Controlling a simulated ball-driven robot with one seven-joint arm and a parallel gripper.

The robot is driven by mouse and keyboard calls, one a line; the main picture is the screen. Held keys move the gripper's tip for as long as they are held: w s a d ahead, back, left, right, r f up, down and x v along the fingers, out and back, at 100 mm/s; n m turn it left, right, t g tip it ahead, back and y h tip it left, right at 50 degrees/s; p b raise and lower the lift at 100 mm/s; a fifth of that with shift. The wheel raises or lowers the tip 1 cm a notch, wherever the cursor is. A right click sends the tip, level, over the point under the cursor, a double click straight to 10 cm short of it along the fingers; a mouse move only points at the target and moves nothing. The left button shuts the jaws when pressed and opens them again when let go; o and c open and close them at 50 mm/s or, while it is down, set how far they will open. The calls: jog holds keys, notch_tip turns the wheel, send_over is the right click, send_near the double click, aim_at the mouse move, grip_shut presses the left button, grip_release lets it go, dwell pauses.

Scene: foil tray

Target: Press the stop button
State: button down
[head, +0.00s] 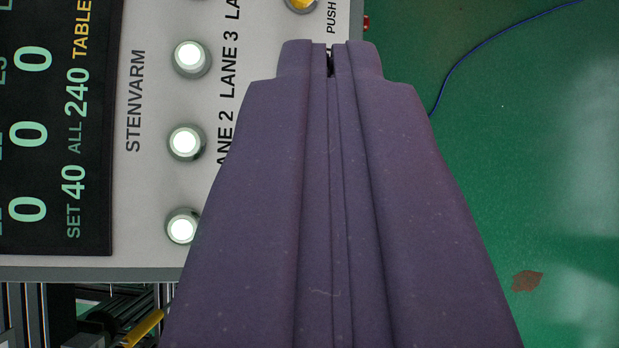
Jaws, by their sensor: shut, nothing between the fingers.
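My gripper (331,52) is shut and empty, its purple fingers pointing up the picture over the control panel (145,185). The tips lie in view just below the printed word PUSH and a yellow round button (302,4), which the top edge cuts off. I cannot tell whether the tips touch the panel. No button marked stop can be read. A small red piece (366,22) shows at the panel's right edge; I cannot tell what it is. The fingers hide part of the panel.
Several lit white buttons, one by LANE 3 (190,58), run down the panel. A dark display (50,130) with green digits is at the left. Green floor (530,160) with a blue cable (470,52) and a brown patch (526,281) lies right. Metal framing (30,315) is lower left.

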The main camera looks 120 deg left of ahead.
jog(key=s+g+p, duration=0.1)
jog(key=p, duration=0.3)
jog(key=f+g+p, duration=0.1)
jog(key=g+p, duration=0.1)
jog(key=p, duration=0.3)
jog(key=s+g+p, duration=0.1)
jog(key=g+p, duration=0.1)
jog(key=p, duration=0.2)
jog(key=shift+s+d+f+y+p, duration=0.15)
jog(key=shift+s+d+y+p, duration=0.15)
jog(key=shift+y, duration=0.1)
jog(key=x, duration=0.8)
jog(key=s+x, duration=0.1)
jog(key=x, duration=0.3)
jog(key=shift+w+a+f, duration=0.1)
jog(key=shift+a+f, duration=0.45)
jog(key=shift+f, duration=0.45)
